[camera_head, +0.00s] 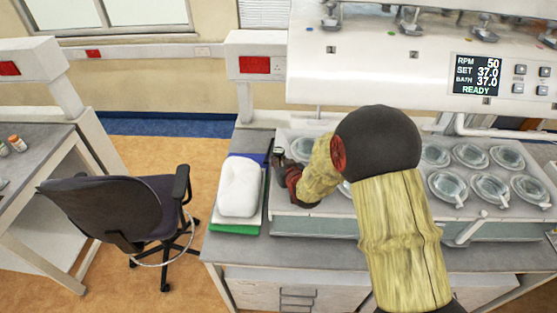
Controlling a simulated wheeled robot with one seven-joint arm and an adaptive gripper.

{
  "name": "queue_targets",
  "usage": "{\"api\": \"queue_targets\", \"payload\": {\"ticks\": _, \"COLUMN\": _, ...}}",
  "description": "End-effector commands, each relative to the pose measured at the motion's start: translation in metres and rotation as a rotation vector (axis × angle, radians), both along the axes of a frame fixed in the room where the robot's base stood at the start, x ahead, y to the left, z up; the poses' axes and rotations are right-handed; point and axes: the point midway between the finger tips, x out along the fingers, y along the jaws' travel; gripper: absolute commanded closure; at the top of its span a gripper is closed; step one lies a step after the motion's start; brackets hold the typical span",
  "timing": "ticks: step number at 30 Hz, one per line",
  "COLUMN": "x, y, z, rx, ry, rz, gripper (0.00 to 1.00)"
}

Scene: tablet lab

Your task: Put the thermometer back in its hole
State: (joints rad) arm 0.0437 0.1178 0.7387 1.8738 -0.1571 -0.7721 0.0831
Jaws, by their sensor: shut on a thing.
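My gripper (279,158) is at the left end of the water bath, close to the white bundle. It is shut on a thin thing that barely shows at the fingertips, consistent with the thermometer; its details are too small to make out. The tablet dissolution bath (345,224) has a pale top with several round, clear vessel lids (490,187) in rows. My arm covers the middle of the bath and some lids. I cannot make out the thermometer's hole in this view.
The machine's head (400,60) overhangs the bath, with a display (476,75) reading READY. A white bundle (240,187) lies on a green-edged stack left of the bath. An office chair (110,210) stands at left. Bare bench (235,265) shows in front.

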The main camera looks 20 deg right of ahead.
Motion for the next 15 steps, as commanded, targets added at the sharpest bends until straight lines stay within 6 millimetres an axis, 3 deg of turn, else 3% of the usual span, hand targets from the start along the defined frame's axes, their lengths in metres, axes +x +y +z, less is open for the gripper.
{"api": "queue_targets", "payload": {"ticks": 6, "x": 0.0002, "y": 0.0000, "z": 0.0005, "rx": 0.000, "ry": -0.001, "rz": 0.000, "gripper": 1.00}}
{"api": "queue_targets", "payload": {"ticks": 7, "x": 0.0002, "y": 0.0000, "z": 0.0005, "rx": 0.000, "ry": -0.001, "rz": 0.000, "gripper": 0.87}}
{"api": "queue_targets", "payload": {"ticks": 15, "x": 0.0002, "y": 0.0000, "z": 0.0004, "rx": 0.000, "ry": -0.001, "rz": 0.000, "gripper": 0.71}}
